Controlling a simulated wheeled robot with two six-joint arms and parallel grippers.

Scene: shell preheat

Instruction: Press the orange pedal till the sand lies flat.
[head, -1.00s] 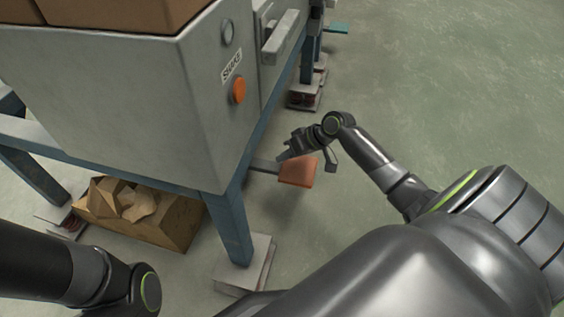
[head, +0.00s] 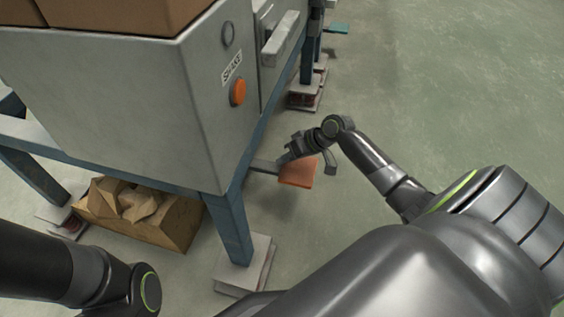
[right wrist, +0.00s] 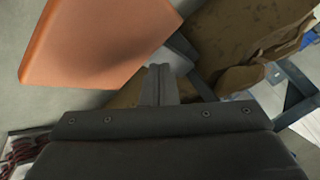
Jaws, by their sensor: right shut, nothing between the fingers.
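The orange pedal (head: 298,173) sticks out low from the side of the blue-legged machine frame on a grey bar. It also shows large in the right wrist view (right wrist: 95,42). My right gripper (head: 283,161) is at the pedal's far edge in the head view, shut and empty. In the right wrist view its closed fingers (right wrist: 160,84) lie just beside the pedal; I cannot tell whether they touch it. No sand surface is clearly visible. My left gripper is out of view; only part of that arm shows at lower left.
The grey cabinet (head: 120,110) carries a SHAKE label (head: 232,71), an orange button (head: 238,93) and a dull round lamp (head: 228,35). A brown box with crumpled contents (head: 140,215) sits beneath. A frame leg (head: 232,230) stands near the pedal. The floor at right is clear.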

